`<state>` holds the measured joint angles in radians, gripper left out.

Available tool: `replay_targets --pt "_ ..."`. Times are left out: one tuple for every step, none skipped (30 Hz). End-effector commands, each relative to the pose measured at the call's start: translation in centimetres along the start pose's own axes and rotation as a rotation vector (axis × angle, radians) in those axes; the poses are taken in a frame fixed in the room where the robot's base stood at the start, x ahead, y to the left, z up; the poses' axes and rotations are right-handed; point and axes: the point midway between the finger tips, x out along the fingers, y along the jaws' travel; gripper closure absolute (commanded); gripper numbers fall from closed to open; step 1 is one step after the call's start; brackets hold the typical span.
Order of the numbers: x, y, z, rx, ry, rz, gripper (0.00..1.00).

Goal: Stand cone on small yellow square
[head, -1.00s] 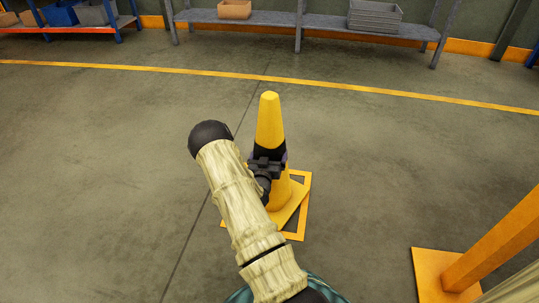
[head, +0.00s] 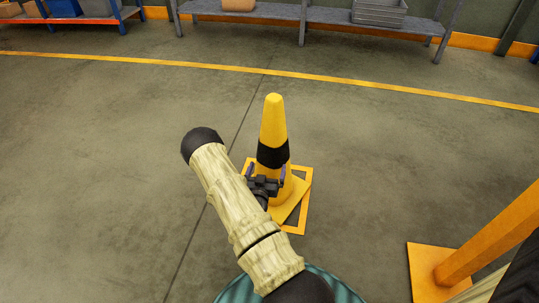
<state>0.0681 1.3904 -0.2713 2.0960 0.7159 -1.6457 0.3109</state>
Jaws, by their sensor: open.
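The yellow cone (head: 274,124) with a black band stands upright in the head view. Its square base is turned at an angle to the small yellow square outline (head: 304,206) on the floor. The base lies over the outline; its left part is hidden by my arm, so I cannot tell whether it sits wholly inside. My gripper (head: 267,172) is open at the near side of the cone, below the black band, with a finger showing on either side. I cannot tell whether the fingers touch it.
An orange post on a square foot (head: 432,272) stands at the lower right. Shelves (head: 330,19) with a grey crate (head: 379,13) and boxes line the back wall. A yellow floor line (head: 330,83) crosses behind the cone. The floor left of the cone is clear.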

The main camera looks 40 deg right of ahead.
Motion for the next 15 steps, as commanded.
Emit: replay_targets --pt "-0.9 0.1 -0.4 -0.002 -0.004 -0.002 0.00" --pt "-1.3 0.0 -0.3 -0.001 -0.003 -0.002 0.00" --pt "-1.8 0.0 -0.2 -0.001 -0.003 -0.002 0.00" --pt "-2.1 0.0 -0.2 -0.001 -0.003 -0.002 0.00" --pt "-2.4 0.0 -0.2 -0.001 -0.002 -0.001 0.00" --pt "-2.6 0.0 -0.2 -0.001 -0.001 -0.001 0.00" --pt "-2.7 0.0 -0.1 0.000 0.000 0.000 0.00" --pt "-2.8 0.0 -0.1 0.000 0.000 0.000 0.00" --pt "-2.9 0.0 0.0 0.000 0.000 0.000 0.00" --pt "-2.9 0.0 0.0 0.000 0.000 0.000 0.00" --pt "-2.9 0.0 0.0 0.001 0.000 0.000 0.00" --pt "-2.9 0.0 0.0 0.001 0.000 0.000 0.00" --pt "-2.9 0.0 0.0 0.001 0.000 0.000 0.00" --pt "-2.9 0.0 0.0 0.001 0.000 0.000 0.00" --pt "-2.9 0.0 0.0 0.001 0.000 0.000 0.00"
